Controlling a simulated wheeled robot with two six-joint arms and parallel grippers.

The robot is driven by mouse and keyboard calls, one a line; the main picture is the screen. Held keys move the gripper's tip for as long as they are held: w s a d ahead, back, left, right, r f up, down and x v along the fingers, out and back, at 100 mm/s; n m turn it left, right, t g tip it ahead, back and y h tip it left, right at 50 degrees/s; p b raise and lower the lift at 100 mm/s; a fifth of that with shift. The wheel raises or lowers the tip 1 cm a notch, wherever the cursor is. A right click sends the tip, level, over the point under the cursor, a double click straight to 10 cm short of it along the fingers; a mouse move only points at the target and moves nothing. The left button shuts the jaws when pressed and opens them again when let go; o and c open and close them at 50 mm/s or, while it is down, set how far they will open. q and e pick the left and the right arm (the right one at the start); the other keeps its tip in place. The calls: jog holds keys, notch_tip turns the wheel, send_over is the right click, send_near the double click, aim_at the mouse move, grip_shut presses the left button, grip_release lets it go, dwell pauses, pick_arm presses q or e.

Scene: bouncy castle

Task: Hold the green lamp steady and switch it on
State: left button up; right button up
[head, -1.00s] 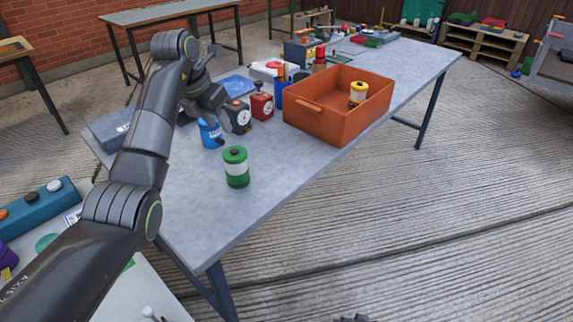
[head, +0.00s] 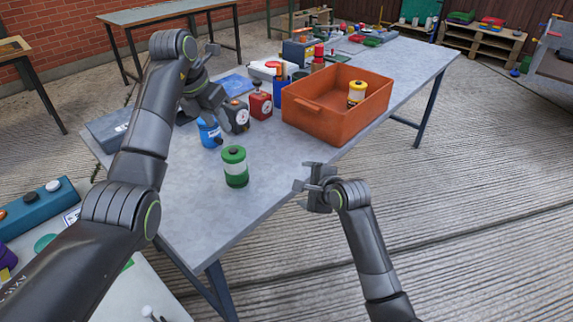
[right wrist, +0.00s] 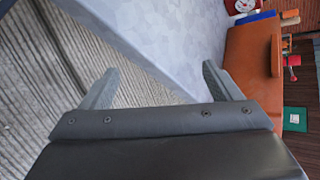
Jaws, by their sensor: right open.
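The green lamp (head: 235,167), a short cylinder with a green top, pale band and green base, stands upright on the grey table (head: 290,185) near its front edge in the head view. My left gripper (head: 207,98) is beyond it, up and to the left, close to a blue canister; its fingers are not clear. My right gripper (head: 302,178) is to the right of the lamp by the table edge, apart from it. In the right wrist view its two fingers (right wrist: 160,82) are spread with nothing between them. The lamp is not seen in that view.
An orange crate (head: 318,124) with a yellow lamp (head: 357,93) inside stands right of the lamp. A blue canister (head: 209,132), a dark timer (head: 236,117) and a red timer (head: 260,104) stand behind it. The tabletop around the green lamp is clear.

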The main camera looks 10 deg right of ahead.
aim_at(236, 164)
jog(key=s+a+r+m+g+y, duration=0.2)
jog(key=a+r+m+y, duration=0.45)
jog(key=r, duration=0.25)
jog(key=shift+m, duration=0.35)
jog(key=x, duration=1.6)
jog(key=shift+w+a+r, duration=0.1)
jog(key=shift+w+a, duration=0.1)
jog(key=shift+w, duration=0.25)
pick_arm(q)
jog(key=shift+c, duration=0.2)
pick_arm(e)
jog(key=c, duration=1.3)
pick_arm(q)
grip_shut()
